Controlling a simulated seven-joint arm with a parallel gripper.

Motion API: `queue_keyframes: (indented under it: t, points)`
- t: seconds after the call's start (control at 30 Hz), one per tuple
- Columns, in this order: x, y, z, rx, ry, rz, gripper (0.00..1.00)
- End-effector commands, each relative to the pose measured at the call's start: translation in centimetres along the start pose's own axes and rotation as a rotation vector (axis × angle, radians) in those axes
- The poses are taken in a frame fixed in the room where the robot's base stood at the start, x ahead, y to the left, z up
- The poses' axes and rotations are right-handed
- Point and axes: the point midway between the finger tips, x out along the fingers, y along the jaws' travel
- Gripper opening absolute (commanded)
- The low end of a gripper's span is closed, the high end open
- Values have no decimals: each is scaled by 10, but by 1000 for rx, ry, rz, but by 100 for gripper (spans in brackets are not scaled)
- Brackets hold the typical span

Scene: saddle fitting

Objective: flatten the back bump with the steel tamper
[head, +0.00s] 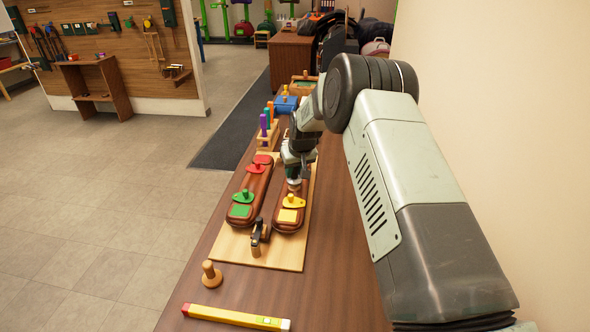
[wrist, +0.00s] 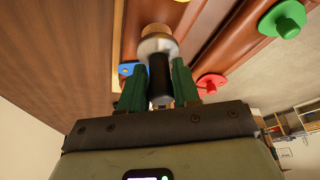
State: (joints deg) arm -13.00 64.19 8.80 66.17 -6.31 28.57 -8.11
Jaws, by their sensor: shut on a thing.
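My gripper (wrist: 159,88), with green fingers, is shut on the black handle of the steel tamper (wrist: 158,46). The tamper's pale metal head and a tan part beyond it point at the right-hand brown form. In the head view the tamper (head: 294,184) is upright over the back half of the right-hand brown form (head: 287,222), below my gripper (head: 295,164). I cannot tell whether it touches the surface. The back bump itself is not clearly seen. This form bears a yellow knobbed piece (head: 293,202) and, in the wrist view, a blue piece (wrist: 127,68) near the tamper.
The left-hand brown form (head: 249,190) bears red and green knobbed pieces. Both forms lie on a pale board (head: 285,257). A black tool (head: 258,234) stands at its front. A wooden knob (head: 210,274) and a yellow bar (head: 235,317) lie nearer; a peg rack (head: 267,137) stands behind.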

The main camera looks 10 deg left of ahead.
Motion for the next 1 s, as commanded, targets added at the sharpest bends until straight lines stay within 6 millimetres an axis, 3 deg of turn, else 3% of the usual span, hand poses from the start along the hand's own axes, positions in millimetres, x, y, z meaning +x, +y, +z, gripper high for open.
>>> queue_keyframes:
  t: [1.0]
  points:
    - [11,0,4,0,2,0,6]
